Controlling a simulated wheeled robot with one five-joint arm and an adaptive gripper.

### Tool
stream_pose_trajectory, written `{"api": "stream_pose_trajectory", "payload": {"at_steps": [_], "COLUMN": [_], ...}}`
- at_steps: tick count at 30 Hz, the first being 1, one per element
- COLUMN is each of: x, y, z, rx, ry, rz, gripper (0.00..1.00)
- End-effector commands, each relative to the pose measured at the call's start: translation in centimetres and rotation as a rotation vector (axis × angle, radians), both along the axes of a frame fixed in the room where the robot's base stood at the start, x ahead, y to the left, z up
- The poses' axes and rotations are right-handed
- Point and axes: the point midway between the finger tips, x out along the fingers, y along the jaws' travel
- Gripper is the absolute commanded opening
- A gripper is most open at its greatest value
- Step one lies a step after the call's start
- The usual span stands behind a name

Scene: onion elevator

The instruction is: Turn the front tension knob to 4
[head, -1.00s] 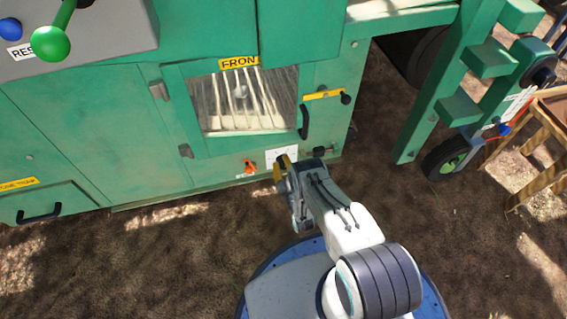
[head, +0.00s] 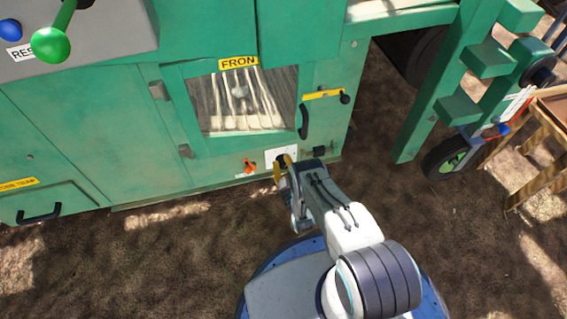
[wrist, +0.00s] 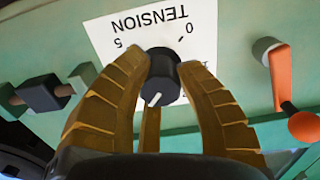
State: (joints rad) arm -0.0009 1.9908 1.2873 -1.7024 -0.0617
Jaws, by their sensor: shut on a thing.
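The black tension knob (wrist: 162,78) sits on a white label plate (wrist: 110,35) marked TENSION, which shows upside down in the wrist view. Its white pointer line points toward the bottom of that view, slightly left. The 5 shows left of the knob and the 0 above right; most other numbers are hidden by my fingers, so I cannot tell the exact setting. My gripper (wrist: 163,95) has its yellow-brown fingers closed around the knob. In the head view, my gripper (head: 283,163) is at the plate (head: 270,156) below the front window.
An orange lever (wrist: 288,85) is right of the plate in the wrist view, and a dark fitting (wrist: 42,93) is left of it. In the head view, a window door with a black handle (head: 304,121) is above. Green steps (head: 470,80) and a wheel stand at right.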

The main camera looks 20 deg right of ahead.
Motion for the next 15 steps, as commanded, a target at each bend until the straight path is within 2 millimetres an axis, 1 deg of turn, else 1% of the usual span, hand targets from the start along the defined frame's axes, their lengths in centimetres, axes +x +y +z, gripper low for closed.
{"api": "stream_pose_trajectory", "payload": {"at_steps": [1,15], "x": [0.39,0.48], "y": [0.10,-0.04], "z": [0.70,0.78], "rx": [0.043,0.455], "ry": [-0.019,-0.021], "rz": [0.002,0.002], "gripper": [0.00,0.00]}}
